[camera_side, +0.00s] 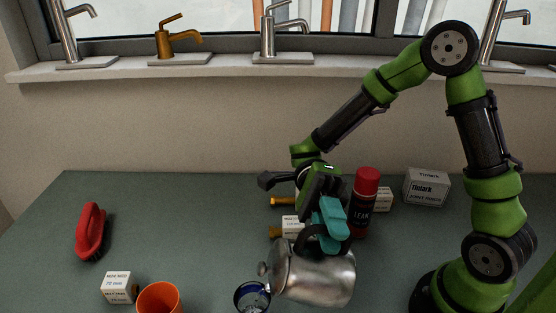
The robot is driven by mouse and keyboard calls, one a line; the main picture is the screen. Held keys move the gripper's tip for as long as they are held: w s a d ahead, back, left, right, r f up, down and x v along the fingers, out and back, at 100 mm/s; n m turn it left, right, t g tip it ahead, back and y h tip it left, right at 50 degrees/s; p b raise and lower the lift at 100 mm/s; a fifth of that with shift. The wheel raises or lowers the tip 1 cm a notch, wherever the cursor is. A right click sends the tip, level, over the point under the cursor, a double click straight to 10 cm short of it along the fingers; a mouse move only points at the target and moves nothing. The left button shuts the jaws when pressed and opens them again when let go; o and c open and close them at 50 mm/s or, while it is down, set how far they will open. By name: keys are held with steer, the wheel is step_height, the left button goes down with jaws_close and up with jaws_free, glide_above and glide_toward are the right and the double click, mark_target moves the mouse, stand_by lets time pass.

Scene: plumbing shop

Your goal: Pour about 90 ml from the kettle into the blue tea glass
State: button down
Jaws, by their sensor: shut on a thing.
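The metal kettle (315,274) is in the lower middle of the side view, tilted with its lid side toward the left. My gripper (328,232) is shut on the kettle's dark handle, above its body. The blue tea glass (252,296) stands on the table just left of and below the kettle, cut by the picture's bottom edge. The kettle's left end is close beside the glass rim. I cannot tell whether liquid flows or how full the glass is.
An orange cup (159,298) and a small white box (118,287) stand left of the glass. A red brush (92,231) lies farther left. A red-capped can (364,202) and white boxes (427,187) stand behind my gripper. The left-middle table (180,225) is clear.

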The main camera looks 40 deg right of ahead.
mark_target(309, 227)
steer(key=shift+w+a+f, duration=0.15)
steer(key=shift+a+f, duration=0.05)
steer(key=shift+a, duration=0.05)
stand_by(0.5)
steer(key=shift+w+a+r+m, duration=0.3)
steer(key=shift+w+a+m, duration=0.15)
steer(key=shift+a, duration=0.1)
steer(key=shift+w+a+r+m, duration=0.25)
steer(key=shift+w+a+m, duration=0.2)
steer(key=shift+a, duration=0.1)
stand_by(0.6)
steer(key=shift+s+d+f+n, duration=0.35)
steer(key=shift+s+d, duration=0.2)
steer(key=shift+d, duration=0.1)
steer(key=shift+s+d+f+n, duration=0.2)
steer(key=shift+s+d+n, duration=0.15)
steer(key=shift+s+d, duration=0.2)
steer(key=shift+s+d+r+n, duration=0.4)
steer(key=shift+d+r+n, duration=0.3)
steer(key=shift+r+n, duration=0.1)
steer(key=shift+s+d+f+n, duration=0.2)
steer(key=shift+s+d+n, duration=0.45)
steer(key=shift+n, duration=0.25)
steer(key=shift+s+d+f+n, duration=0.3)
steer(key=shift+d+n, duration=0.3)
steer(key=shift+n, duration=0.3)
